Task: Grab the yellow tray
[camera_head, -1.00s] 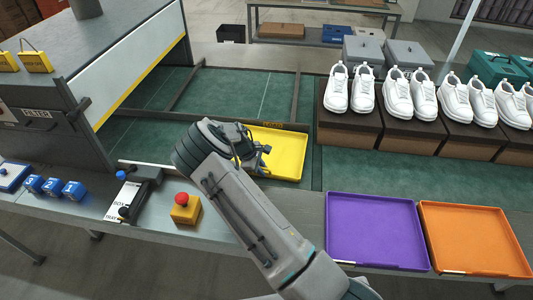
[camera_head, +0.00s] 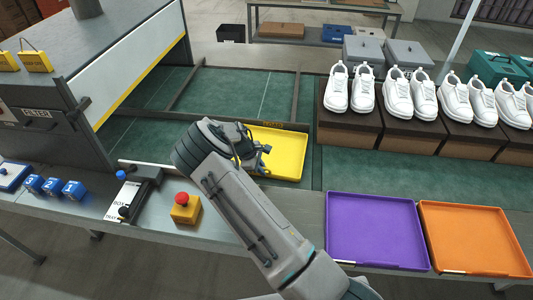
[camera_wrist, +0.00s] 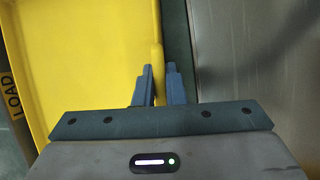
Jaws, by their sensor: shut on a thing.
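The yellow tray (camera_head: 284,150) lies on the green belt in the head view, partly hidden behind my arm. In the wrist view the yellow tray (camera_wrist: 75,65) fills the left side, and its rim runs up between my fingers. My gripper (camera_wrist: 158,85) is shut on that rim, one finger on the inside and one on the outside. In the head view my gripper (camera_head: 262,155) is at the tray's near left part, mostly hidden by my wrist.
A purple tray (camera_head: 370,262) and an orange tray (camera_head: 478,268) lie on the near right ledge. White shoes on brown boxes (camera_head: 347,122) stand right of the yellow tray. A red button on a yellow box (camera_head: 186,215) and a lever unit (camera_head: 128,200) are at the near left.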

